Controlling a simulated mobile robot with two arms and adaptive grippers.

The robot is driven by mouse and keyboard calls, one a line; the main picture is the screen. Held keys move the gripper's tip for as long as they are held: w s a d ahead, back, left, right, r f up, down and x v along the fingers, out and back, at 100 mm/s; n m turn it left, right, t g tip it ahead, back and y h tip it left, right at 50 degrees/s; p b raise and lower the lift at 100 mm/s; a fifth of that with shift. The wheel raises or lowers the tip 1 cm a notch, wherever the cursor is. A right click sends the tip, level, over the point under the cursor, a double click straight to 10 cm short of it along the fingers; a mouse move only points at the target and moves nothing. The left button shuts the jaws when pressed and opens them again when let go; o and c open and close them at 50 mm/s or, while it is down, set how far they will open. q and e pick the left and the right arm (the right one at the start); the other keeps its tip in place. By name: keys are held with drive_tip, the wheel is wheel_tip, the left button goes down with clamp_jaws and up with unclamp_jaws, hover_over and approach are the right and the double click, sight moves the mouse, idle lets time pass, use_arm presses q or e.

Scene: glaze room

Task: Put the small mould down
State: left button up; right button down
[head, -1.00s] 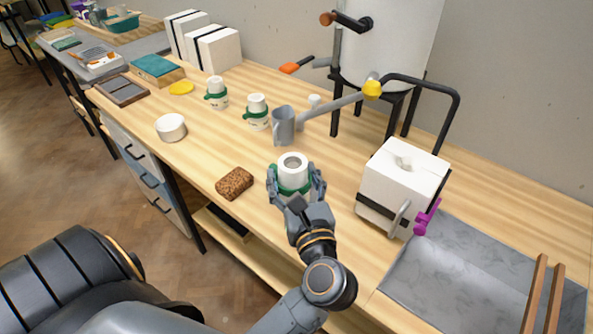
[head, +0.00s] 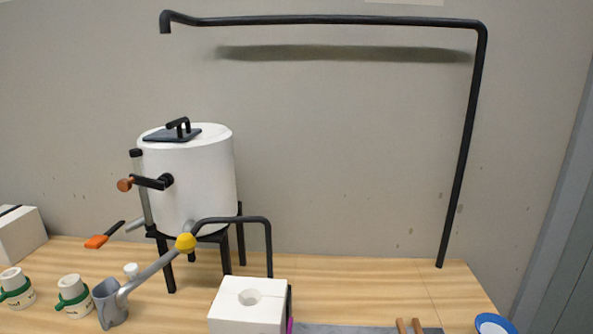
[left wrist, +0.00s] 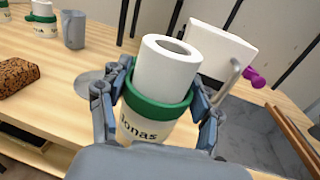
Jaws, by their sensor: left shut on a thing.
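My left gripper (left wrist: 162,98) is shut around a small white mould (left wrist: 166,70) with a round hole in its top. The mould has a green band (left wrist: 158,108) and a cream lower part marked "Jonas". It stands nearly upright between the fingers in the left wrist view. I cannot tell whether its base touches the table. The gripper and this mould are outside the head view. My right gripper is in neither view.
A white block mould (head: 248,302) stands on the wooden table (head: 340,285), left of a grey slab. Similar green-banded pieces (head: 75,298) and a grey jug (head: 110,305) are at left. A white barrel (head: 190,190) stands behind. A brown sponge (left wrist: 18,74) lies left of the gripper.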

use_arm(q)
drive_tip(key=shift+s+d+f+m+h, duration=0.45)
drive_tip(key=shift+d+m+h, duration=0.1)
drive_tip(key=shift+h, duration=0.25)
drive_tip(key=shift+w+a+r+n+y, duration=0.2)
drive_tip(key=shift+r+n+y, duration=0.1)
drive_tip(key=shift+r, duration=0.1)
drive_tip(key=w+a+r+n+g+y+p, duration=0.1)
drive_tip(key=w+a+r+n+y+p, duration=0.1)
drive_tip(key=a+r+n+y, duration=0.35)
drive_tip(key=shift+w+a+f+m+g+y+b, duration=0.15)
drive_tip(key=shift+w+a+f+y, duration=0.2)
drive_tip(key=shift+w+a+f, duration=1.35)
drive_tip(key=shift+w+a+f+m+g+y+b, duration=0.1)
drive_tip(key=shift+w+a+f+g+y+b, duration=0.45)
drive_tip(key=shift+w+f, duration=1.9)
drive_tip(key=shift+w+a+f+m+t+y+p, duration=0.15)
drive_tip(key=shift+w+a+f+t+p, duration=0.1)
drive_tip(key=shift+w+a+f, duration=1.55)
drive_tip(key=shift+w+d+f, duration=0.15)
drive_tip(key=shift+w+d, duration=0.15)
